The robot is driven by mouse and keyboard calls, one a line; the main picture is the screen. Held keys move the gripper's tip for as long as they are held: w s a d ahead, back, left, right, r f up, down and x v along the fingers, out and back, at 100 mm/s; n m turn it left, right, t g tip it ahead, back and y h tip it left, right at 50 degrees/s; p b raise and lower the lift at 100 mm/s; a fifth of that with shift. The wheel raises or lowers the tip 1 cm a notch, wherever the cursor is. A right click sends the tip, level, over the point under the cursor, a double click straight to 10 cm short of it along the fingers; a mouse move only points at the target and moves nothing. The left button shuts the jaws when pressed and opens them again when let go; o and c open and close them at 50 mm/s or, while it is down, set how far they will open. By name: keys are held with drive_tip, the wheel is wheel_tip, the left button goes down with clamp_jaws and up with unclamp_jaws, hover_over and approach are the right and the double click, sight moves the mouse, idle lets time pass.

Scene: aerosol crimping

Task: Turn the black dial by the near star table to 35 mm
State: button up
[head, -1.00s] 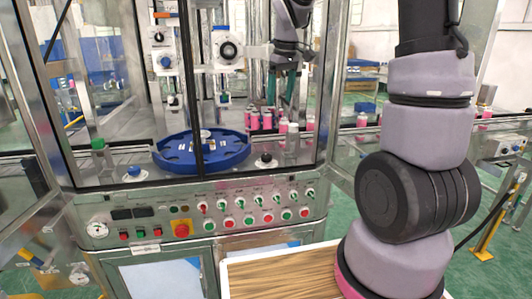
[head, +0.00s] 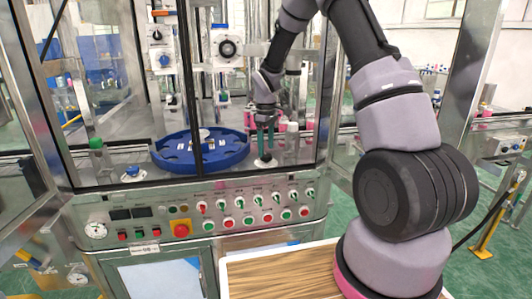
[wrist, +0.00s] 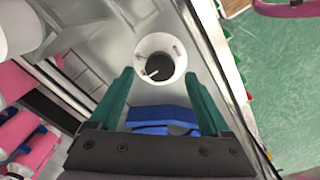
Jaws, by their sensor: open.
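The black dial (head: 266,158) sits on the machine's steel deck, at the front right of the blue star table (head: 172,157). In the wrist view the black dial (wrist: 159,67) shows as a small round knob with a pale pointer, on a white ring with marks too small to read. My gripper (head: 265,150) is just above the dial, teal fingers pointing down. In the wrist view the fingers of my gripper (wrist: 159,76) are apart and empty, and the dial appears between their tips. I cannot tell whether they touch it. The blue star table (wrist: 160,118) also shows there, partly hidden.
Pink and white cans (head: 309,118) stand right of my gripper, and several show close in the wrist view (wrist: 18,128). A clear cylinder with a white top (head: 292,143) stands beside the dial. A panel of buttons and switches (head: 240,210) and frame posts are at the front.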

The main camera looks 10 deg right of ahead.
sight(266, 157)
drive_tip(key=shift+f, duration=1.35)
clamp_jaws()
drive_tip(key=shift+m, duration=0.4)
drive_tip(key=m, duration=0.3)
drive_tip(key=shift+m, duration=0.4)
drive_tip(key=m, duration=0.5)
drive_tip(key=shift+m, duration=0.3)
